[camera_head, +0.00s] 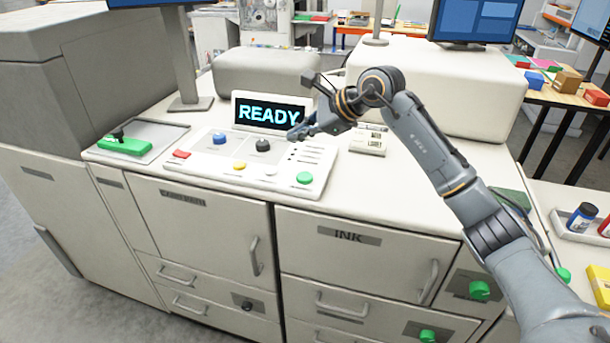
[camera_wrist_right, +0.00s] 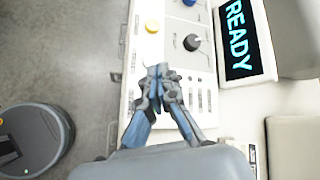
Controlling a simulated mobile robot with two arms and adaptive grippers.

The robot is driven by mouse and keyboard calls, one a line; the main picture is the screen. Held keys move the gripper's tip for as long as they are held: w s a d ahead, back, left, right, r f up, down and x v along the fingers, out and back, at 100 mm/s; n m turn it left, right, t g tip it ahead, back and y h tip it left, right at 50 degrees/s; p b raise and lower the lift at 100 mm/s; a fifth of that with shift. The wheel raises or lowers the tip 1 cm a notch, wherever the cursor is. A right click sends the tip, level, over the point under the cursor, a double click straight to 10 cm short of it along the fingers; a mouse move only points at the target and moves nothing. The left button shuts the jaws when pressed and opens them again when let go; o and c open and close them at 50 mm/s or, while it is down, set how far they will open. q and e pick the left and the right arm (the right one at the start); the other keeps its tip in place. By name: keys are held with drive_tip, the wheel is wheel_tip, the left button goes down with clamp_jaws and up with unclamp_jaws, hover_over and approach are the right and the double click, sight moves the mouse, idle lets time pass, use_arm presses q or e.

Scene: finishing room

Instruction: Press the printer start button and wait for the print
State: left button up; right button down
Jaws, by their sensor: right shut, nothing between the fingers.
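The printer's control panel (camera_head: 215,165) lies on the white cabinet top, and its screen (camera_head: 268,112) reads READY. A green round button (camera_head: 304,178) sits at the panel's front right corner. The screen (camera_wrist_right: 238,42) and the panel (camera_wrist_right: 172,45) also show in the right wrist view, where no green button is visible. My right gripper (camera_head: 298,133) is shut and empty, above the panel in front of the screen's right edge, apart from the green button in the picture. Its closed fingertips (camera_wrist_right: 162,72) also show in the right wrist view. My left gripper is out of view.
The panel also carries a red button (camera_head: 181,154), a blue knob (camera_head: 219,138), a black knob (camera_head: 263,145) and a yellow button (camera_head: 239,166). A green-handled tool (camera_head: 125,146) lies on a tray at left. The cabinet top's front right is clear.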

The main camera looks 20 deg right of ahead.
sight(308, 177)
drive_tip(key=shift+w+d+r+h, duration=0.15)
drive_tip(key=shift+d+h, duration=0.35)
drive_tip(key=shift+d, duration=0.7)
drive_tip(key=shift+f+b, duration=2.8)
drive_tip(key=shift+f, duration=1.6)
drive_tip(key=shift+f, duration=0.15)
drive_tip(key=shift+f+b, duration=0.25)
drive_tip(key=shift+b, duration=0.15)
